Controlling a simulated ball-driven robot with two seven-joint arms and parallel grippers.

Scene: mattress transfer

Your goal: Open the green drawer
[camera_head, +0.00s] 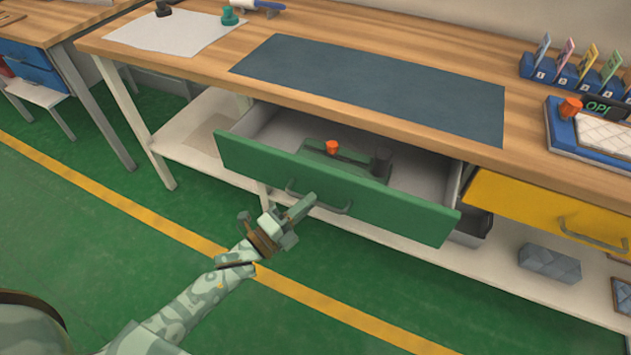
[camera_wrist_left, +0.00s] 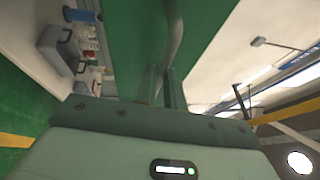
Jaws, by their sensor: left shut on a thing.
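The green drawer (camera_head: 408,213) under the wooden workbench is pulled partly out. Its inside shows an item with an orange knob (camera_head: 332,147) and a dark cylinder (camera_head: 381,161). A grey bar handle (camera_head: 322,203) runs across the drawer front. My left gripper (camera_head: 305,204) is at the left part of this handle, shut on it. In the left wrist view the handle (camera_wrist_left: 173,45) runs down between the fingers (camera_wrist_left: 163,88), against the green front (camera_wrist_left: 135,40). My right gripper is in neither view.
A yellow drawer (camera_head: 530,207) with its own handle sits shut to the right. A dark mat (camera_head: 380,85) lies on the bench top. A lower shelf (camera_head: 410,245) runs beneath, with a grey box (camera_head: 550,264) on it. The green floor in front is clear.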

